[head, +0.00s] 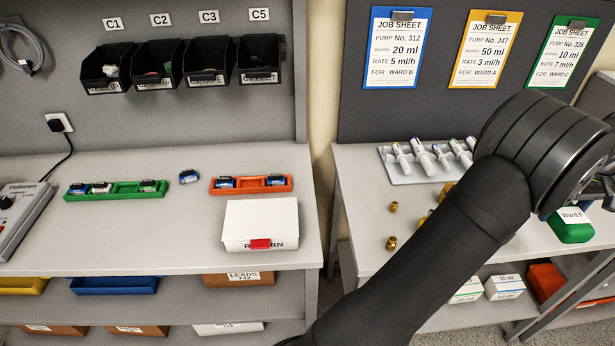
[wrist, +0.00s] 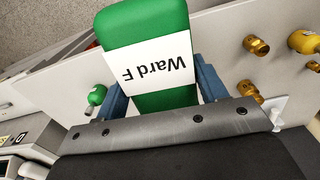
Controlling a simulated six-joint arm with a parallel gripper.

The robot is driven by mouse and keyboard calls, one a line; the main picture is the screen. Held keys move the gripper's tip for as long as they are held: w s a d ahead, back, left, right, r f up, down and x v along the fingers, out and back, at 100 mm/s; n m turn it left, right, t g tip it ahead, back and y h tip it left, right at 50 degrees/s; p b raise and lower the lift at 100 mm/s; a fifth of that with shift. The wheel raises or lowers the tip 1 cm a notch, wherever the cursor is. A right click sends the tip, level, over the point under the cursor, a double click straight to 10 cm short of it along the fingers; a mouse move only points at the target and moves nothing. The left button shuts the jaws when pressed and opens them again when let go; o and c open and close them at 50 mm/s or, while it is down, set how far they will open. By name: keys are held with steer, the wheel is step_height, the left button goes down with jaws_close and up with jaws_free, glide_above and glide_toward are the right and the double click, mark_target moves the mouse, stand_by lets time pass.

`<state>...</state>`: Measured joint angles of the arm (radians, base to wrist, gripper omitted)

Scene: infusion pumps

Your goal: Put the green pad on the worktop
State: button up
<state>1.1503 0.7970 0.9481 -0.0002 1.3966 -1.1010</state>
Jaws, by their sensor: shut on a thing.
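The green pad (head: 571,230), with a white label reading "Ward F", is at the right of the head view. It also fills the upper middle of the wrist view (wrist: 145,22). My gripper (wrist: 165,95) is shut on its near end, with a blue finger on each side. In the head view my arm hides most of the gripper. The pad appears over the front part of the right-hand worktop (head: 362,195); I cannot tell if it touches the surface. In the wrist view it overlaps the worktop's edge, with floor beyond.
Several brass fittings (head: 392,243) stand on the right worktop, left of the pad. A tray (head: 397,174) of white syringes is behind them. A green-topped fitting (wrist: 96,97) is beside the gripper. The left worktop (head: 130,225) holds a green rack, an orange rack and a white box.

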steer(key=w+a+r+m, duration=0.3)
steer(key=w+a+r, duration=0.3)
steer(key=a, duration=0.7)
steer(key=w+a+r+m, duration=0.35)
steer(key=w+a, duration=0.45)
steer(key=a, duration=0.4)
steer(key=w+a+n, duration=0.2)
steer(key=w+a, duration=0.3)
steer(key=a, duration=0.8)
steer(key=w+a+n, duration=0.2)
steer(key=w+a, duration=0.3)
steer(key=a, duration=0.9)
steer(key=n, duration=0.3)
glide_above(102, 230)
steer(key=f, duration=1.4)
steer(key=shift+w+d+f, duration=0.15)
steer(key=shift+d+f, duration=0.05)
steer(key=shift+d, duration=0.2)
steer(key=shift+a+f, duration=0.3)
steer(key=shift+a, duration=0.15)
steer(key=shift+f, duration=1.95)
steer(key=shift+f, duration=0.1)
